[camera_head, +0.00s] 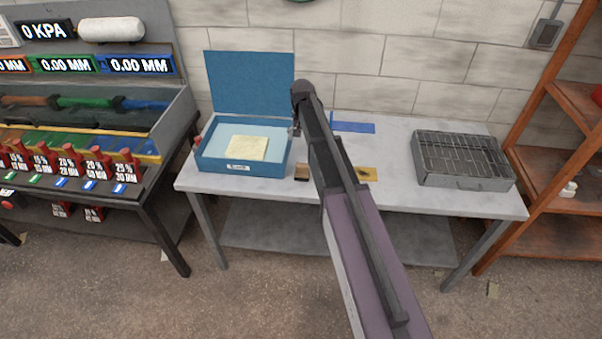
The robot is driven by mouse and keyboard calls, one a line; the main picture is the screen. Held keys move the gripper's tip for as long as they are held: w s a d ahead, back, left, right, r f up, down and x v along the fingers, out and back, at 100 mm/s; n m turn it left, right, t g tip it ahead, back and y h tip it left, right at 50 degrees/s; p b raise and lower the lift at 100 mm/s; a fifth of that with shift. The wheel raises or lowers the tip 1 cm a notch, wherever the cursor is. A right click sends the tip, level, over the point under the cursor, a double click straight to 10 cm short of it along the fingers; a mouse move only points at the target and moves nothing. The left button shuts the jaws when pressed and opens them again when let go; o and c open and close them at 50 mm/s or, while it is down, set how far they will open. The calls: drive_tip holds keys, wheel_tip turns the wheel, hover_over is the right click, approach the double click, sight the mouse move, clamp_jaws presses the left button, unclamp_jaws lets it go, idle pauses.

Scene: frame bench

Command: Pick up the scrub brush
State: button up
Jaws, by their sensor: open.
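A small tan and dark block (302,172), which may be the scrub brush, lies on the grey bench (400,200) just right of the blue box. My arm hides part of the area beside it, so I cannot make out bristles or a handle. My gripper (296,130) is small and dark in this view, partly covered by my arm. It hangs over the right edge of the open blue box, above and behind the block in the picture. It is open, and I see nothing held in it.
The blue box (213,165) has its lid raised and a yellow paper (247,148) inside. A blue strip (355,127) and a yellow plate (367,174) lie near my arm. A grey metal tray (470,184) stands at right. The bench between plate and tray is clear.

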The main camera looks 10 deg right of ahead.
sight(302, 164)
drive_tip(key=shift+f, duration=0.1)
wheel_tip(302, 164, down, 8)
drive_tip(key=b, duration=0.8)
drive_tip(key=shift+f+b, duration=0.2)
drive_tip(key=shift+b, duration=0.15)
idle(0.4)
drive_tip(key=shift+f, duration=0.15)
wheel_tip(302, 164, down, 5)
drive_tip(key=b, duration=0.5)
drive_tip(key=shift+w, duration=0.15)
idle(0.5)
drive_tip(key=c, duration=1.2)
